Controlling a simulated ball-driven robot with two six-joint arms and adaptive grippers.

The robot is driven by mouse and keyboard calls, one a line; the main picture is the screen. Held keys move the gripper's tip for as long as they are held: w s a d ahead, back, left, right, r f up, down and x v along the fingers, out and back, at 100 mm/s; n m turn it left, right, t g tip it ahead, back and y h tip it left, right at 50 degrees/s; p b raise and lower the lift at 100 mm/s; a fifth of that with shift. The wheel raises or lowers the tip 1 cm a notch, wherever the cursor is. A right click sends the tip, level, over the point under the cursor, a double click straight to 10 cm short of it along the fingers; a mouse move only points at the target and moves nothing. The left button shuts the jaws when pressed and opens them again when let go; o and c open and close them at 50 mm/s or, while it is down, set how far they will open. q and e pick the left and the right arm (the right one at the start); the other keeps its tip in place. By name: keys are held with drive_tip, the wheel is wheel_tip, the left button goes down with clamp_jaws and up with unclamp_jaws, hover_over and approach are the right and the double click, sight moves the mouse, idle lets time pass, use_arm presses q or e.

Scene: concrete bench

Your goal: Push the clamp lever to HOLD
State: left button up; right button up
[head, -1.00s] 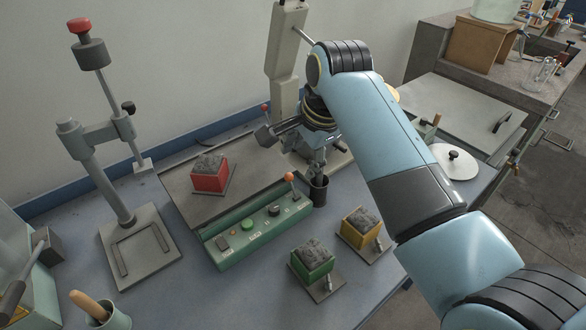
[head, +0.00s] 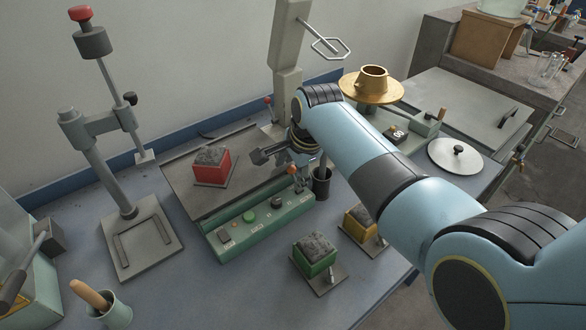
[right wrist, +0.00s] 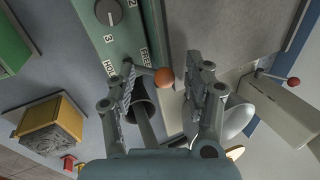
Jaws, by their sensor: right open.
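The green control panel (head: 262,219) lies along the front of the grey plate. Its clamp lever has an orange ball knob (head: 292,169) near the panel's right end. In the right wrist view the knob (right wrist: 164,77) shows between my two fingers, with its short rod running left to the panel (right wrist: 122,38). My right gripper (right wrist: 168,70) is open around the knob's line of sight; contact cannot be told. My left gripper is out of view.
A black cup (head: 321,182) stands close right of my right gripper. Red (head: 211,172), green (head: 315,262) and yellow (head: 355,225) sample boxes sit nearby. A grey column (head: 286,75) with a red-knobbed lever (head: 268,101) rises behind.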

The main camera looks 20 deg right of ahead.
drive_tip(key=shift+s, duration=0.15)
clamp_jaws()
